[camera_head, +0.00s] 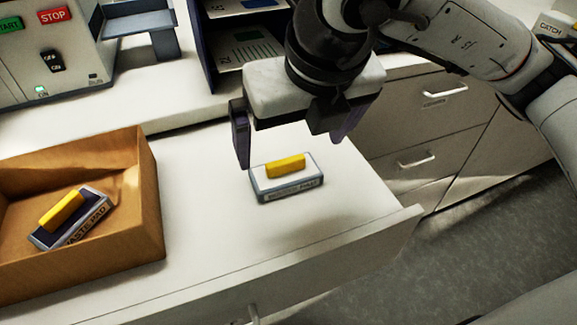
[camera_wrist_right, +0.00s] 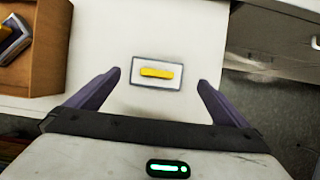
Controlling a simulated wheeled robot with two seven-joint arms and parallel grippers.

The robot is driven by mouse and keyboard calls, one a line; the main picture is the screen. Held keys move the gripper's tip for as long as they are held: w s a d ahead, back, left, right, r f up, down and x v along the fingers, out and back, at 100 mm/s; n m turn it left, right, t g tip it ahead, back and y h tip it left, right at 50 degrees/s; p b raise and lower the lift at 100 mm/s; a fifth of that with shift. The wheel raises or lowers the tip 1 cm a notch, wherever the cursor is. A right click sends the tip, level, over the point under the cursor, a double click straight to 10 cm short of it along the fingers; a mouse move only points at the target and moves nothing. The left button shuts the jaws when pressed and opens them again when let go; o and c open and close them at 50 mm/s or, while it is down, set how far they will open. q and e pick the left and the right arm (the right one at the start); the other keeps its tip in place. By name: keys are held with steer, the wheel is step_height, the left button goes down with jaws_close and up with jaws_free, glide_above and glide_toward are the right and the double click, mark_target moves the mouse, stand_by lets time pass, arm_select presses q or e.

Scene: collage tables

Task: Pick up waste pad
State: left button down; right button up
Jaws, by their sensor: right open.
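A pale block with a yellow grip on top and a dark rim (camera_head: 287,187) lies flat on the white floor of an open drawer; its front label is too blurred to read surely. It also shows in the right wrist view (camera_wrist_right: 143,81). A similar dark-edged pad with a yellow grip (camera_head: 88,224) lies tilted in a brown box at left, its label seeming to end in "PAD". My right gripper (camera_head: 291,152) is open and empty above the block in the drawer, its fingers to either side in the wrist view. My left gripper is not in view.
The brown open box (camera_head: 150,205) stands on the left of the drawer (camera_head: 340,245). A machine with START and STOP buttons (camera_head: 30,70) and a dark rack of cards (camera_head: 215,75) stand on the counter behind. Closed drawers (camera_head: 400,140) are at right.

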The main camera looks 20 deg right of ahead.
mark_target(286, 161)
steer(key=x, duration=0.3)
steer(key=p+x, duration=0.1)
steer(key=x, duration=0.2)
steer(key=shift+s+a+f, duration=0.1)
steer(key=shift+a+f, duration=0.1)
steer(key=shift+f, duration=0.15)
steer(key=shift+c, duration=0.3)
steer(key=c, duration=0.9)
